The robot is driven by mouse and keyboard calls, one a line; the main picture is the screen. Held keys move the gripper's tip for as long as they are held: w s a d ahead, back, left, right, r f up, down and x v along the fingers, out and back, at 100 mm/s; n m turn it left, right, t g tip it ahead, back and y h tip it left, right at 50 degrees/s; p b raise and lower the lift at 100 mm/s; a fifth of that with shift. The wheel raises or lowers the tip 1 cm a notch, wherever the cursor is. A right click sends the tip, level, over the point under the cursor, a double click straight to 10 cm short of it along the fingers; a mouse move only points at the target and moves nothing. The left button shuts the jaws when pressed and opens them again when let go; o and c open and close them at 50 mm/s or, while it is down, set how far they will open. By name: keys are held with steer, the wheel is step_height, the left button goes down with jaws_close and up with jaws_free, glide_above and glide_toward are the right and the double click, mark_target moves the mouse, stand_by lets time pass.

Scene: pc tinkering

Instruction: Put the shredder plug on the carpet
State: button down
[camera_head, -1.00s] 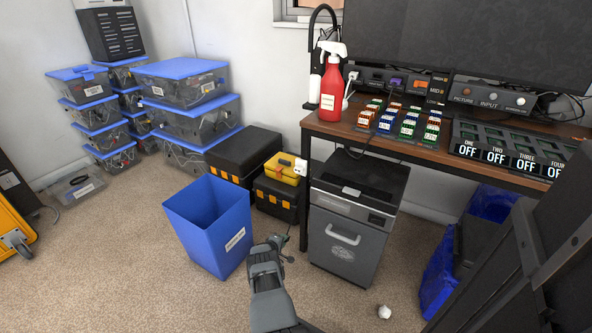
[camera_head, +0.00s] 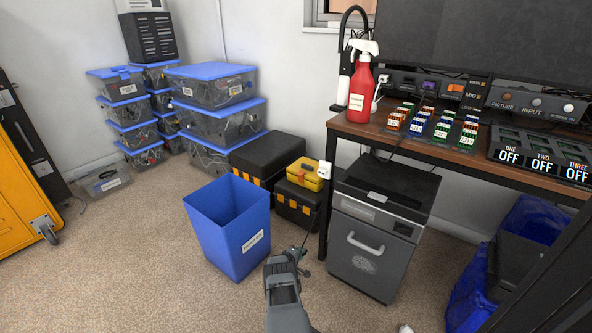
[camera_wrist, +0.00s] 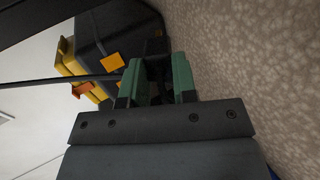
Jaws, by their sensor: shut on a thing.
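My gripper (camera_head: 299,258) is low over the carpet (camera_head: 130,270), between the blue bin and the shredder (camera_head: 370,245). In the wrist view, the green fingers of my gripper (camera_wrist: 160,82) are shut on a small dark thing, the shredder plug (camera_wrist: 157,88), mostly hidden between them. A dark cable (camera_wrist: 65,79) runs from the fingers to the left edge of that view. In the head view, a thin dark line rises from the gripper beside the desk leg; the plug itself is too small to make out.
The blue bin (camera_head: 230,230) stands just left of my gripper. Black and yellow toolboxes (camera_head: 268,158) and a white socket (camera_head: 323,169) on the desk leg are behind it. Stacked clear boxes (camera_head: 215,128) line the wall. Open carpet lies at the left front.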

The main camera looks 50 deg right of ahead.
stand_by(0.3)
steer(key=s+a+f, duration=0.1)
steer(key=a+f, duration=0.1)
steer(key=s+a+f, duration=0.1)
steer(key=a, duration=0.1)
steer(key=shift+s+a+f, duration=0.1)
steer(key=shift+s, duration=0.2)
steer(key=w+a+r+n+t+y+p, duration=0.15)
steer(key=w+a+r+n+t, duration=0.35)
steer(key=a+r, duration=0.75)
steer(key=w+a+r+n+t+y+p, duration=0.15)
steer(key=w+a+r+n+t, duration=0.4)
steer(key=a+r, duration=0.75)
steer(key=w+a+r+n+t+y+p, duration=0.15)
steer(key=a+r+n+y, duration=0.35)
steer(key=a+r, duration=1.6)
step_height(320, 180, up, 42)
steer(key=a+y+p, duration=0.1)
steer(key=p, duration=3.6)
steer(key=shift+a+f+m, duration=0.25)
steer(key=shift+a+m, duration=0.1)
steer(key=shift+m, duration=0.1)
steer(key=shift+w, duration=0.1)
